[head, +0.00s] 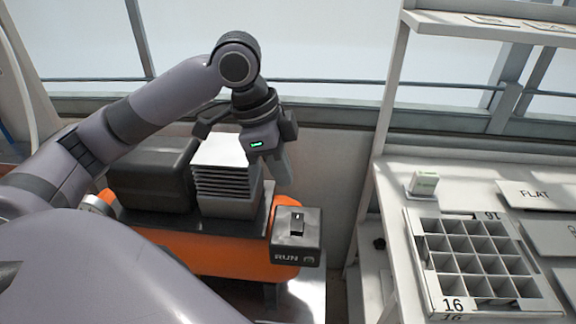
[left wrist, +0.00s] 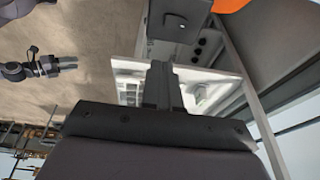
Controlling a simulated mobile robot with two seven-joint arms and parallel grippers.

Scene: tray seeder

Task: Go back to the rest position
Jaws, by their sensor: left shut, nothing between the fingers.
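My left arm comes in from the left in the head view and bends down at the elbow. My left gripper (head: 282,182) points down beside the stack of trays (head: 225,178) on the orange machine, above and behind the RUN switch box (head: 297,236). In the left wrist view the left gripper's fingers (left wrist: 160,82) are together, with nothing between them. My right gripper is not seen in the head view.
The orange seeder (head: 205,257) carries a dark box (head: 152,174). A shelf post (head: 385,110) stands between machine and bench.

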